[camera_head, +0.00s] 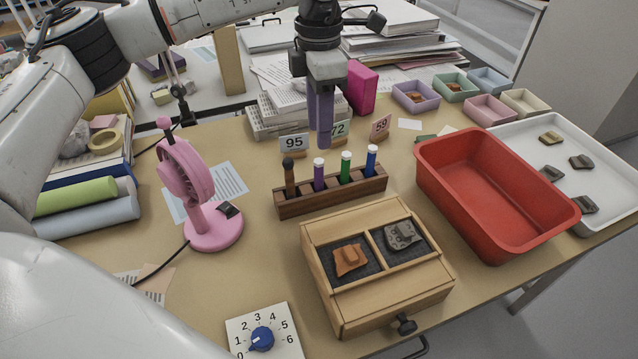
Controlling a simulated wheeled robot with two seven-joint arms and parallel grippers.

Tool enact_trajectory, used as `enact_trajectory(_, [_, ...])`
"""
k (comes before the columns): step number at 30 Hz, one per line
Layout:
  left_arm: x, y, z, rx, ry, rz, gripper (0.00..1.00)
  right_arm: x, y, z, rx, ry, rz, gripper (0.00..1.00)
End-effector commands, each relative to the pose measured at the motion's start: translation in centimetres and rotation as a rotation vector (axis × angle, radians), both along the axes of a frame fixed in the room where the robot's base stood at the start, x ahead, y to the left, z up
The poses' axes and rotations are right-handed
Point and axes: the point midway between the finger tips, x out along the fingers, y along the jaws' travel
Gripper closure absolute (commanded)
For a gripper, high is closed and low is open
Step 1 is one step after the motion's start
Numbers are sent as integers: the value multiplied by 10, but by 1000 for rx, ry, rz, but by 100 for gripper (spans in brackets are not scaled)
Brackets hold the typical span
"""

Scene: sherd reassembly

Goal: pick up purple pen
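The purple pen (319,177) stands upright with a white top in a dark wooden rack (333,199). It is second from the left, between a brown pen (289,178) and a green pen (345,169); a blue pen (371,160) stands at the right end. My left gripper (319,138) points down above the purple pen and appears slightly behind it. Its two purple-grey fingers stand apart, one partly behind the other, with nothing between them. The fingertips appear clear of the pen. The pen's lower end is hidden in the rack. My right gripper is out of view.
A wooden box (386,305) with sherds stands in front of the rack. A pink fan (212,226) is left, a red tub (487,240) right. Number cards, one reading 95 (294,142), stand behind the rack. A dial panel (264,335) lies at the front.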

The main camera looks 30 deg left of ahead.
Motion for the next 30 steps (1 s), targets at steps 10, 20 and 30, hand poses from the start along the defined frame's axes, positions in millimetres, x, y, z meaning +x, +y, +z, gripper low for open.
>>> enact_trajectory(10, [5, 1, -46, 8, 0, 70, 63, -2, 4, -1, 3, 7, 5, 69])
enact_trajectory(20, [4, 3, -77, 8, 0, 69, 63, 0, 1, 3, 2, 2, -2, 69])
enact_trajectory(30, [4, 4, -111, 7, -2, 69, 63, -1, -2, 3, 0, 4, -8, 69])
